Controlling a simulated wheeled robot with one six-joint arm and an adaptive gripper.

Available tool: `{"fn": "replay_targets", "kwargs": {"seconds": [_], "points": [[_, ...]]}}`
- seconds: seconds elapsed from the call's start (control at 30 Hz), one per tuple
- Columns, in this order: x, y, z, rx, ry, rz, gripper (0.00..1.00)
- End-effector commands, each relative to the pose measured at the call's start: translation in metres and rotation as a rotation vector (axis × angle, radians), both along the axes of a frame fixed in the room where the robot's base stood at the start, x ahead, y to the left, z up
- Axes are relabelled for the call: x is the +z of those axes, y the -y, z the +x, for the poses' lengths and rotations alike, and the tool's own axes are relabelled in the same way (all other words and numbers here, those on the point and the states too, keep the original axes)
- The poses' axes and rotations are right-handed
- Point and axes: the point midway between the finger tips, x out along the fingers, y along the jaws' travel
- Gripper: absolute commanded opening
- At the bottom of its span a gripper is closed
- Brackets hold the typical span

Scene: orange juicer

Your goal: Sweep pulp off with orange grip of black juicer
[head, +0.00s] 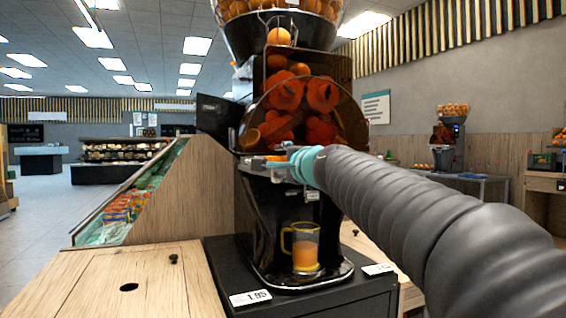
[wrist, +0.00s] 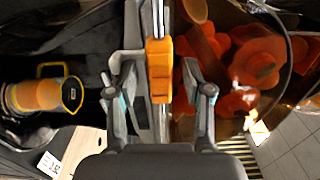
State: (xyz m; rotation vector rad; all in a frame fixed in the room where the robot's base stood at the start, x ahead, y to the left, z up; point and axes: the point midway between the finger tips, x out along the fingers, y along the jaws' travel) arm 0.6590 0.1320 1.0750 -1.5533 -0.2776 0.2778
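The black juicer (head: 255,205) stands on a dark cabinet, with red-orange pressing parts behind a clear cover. Its orange grip (wrist: 159,70) is in the middle of the wrist view, on a metal rod. In the head view a bit of the orange grip (head: 276,158) shows below the cover, beside my gripper (head: 290,162). In the wrist view my gripper (wrist: 158,75) is open, one finger on each side of the grip. The right finger looks apart from it; whether the left finger touches cannot be told. Any pulp is not clearly visible.
A yellow-handled jug (head: 304,246) with orange juice stands on the juicer's base, also in the wrist view (wrist: 40,95). A wooden counter (head: 120,285) lies left. Price tags (head: 250,297) lie on the cabinet's front edge. Another juicer (head: 447,140) stands far right.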

Motion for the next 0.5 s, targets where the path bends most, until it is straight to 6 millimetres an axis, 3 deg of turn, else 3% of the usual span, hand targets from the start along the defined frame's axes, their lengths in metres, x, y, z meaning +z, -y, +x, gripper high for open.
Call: {"fn": "replay_targets", "kwargs": {"seconds": [0.27, 0.5], "points": [[0.000, 0.004, -0.010, 0.000, 0.000, 0.001, 0.50], [0.001, 0.018, -0.048, -0.002, 0.002, 0.001, 0.50]]}}
